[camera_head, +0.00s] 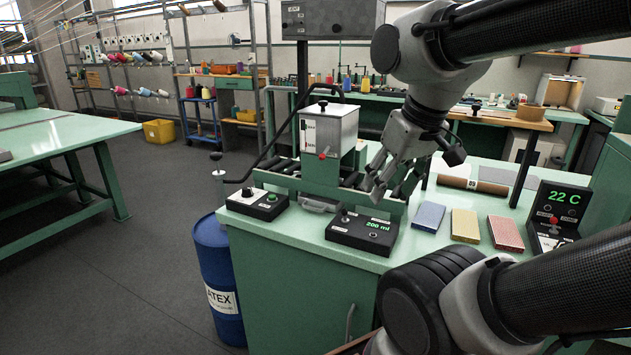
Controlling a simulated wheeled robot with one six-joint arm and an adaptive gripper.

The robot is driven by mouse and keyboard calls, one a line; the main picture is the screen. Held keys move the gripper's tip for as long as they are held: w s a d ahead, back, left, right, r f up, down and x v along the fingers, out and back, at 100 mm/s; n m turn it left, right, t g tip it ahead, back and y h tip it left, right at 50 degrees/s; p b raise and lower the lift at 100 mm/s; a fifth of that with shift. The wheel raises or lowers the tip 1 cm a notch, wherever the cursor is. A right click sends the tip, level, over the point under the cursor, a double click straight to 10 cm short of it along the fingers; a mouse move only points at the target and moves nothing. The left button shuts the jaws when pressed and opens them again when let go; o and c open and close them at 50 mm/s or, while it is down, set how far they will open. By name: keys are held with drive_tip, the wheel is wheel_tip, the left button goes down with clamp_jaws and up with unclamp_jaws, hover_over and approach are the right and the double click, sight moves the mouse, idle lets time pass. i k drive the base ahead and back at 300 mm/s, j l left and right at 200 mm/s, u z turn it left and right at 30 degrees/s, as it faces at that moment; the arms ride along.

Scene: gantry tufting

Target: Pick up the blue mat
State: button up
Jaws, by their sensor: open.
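The blue mat (428,217) is a small, thin-looking rectangular block lying flat on the green workbench (330,246). It is the leftmost of three similar pieces in a row. My gripper (383,180) is open and empty. It hangs above the bench, up and to the left of the blue mat, in front of the roller machine. It appears apart from the mat. No part of the blue mat is hidden by the arm.
A yellow mat (465,226) and a pink mat (506,233) lie right of the blue one. A control box reading 200 ml (362,233) stands close on its left. A 22 C display (553,212) stands at right. A brown roll (472,185) lies behind the mats.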

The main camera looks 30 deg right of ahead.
sight(429, 218)
drive_tip(key=k+j+z, duration=0.1)
drive_tip(key=z, duration=0.45)
drive_tip(key=i+z, duration=0.1)
drive_tip(key=z, duration=0.55)
drive_tip(key=i+j, duration=0.1)
drive_tip(key=j, duration=0.85)
drive_tip(key=i, duration=0.05)
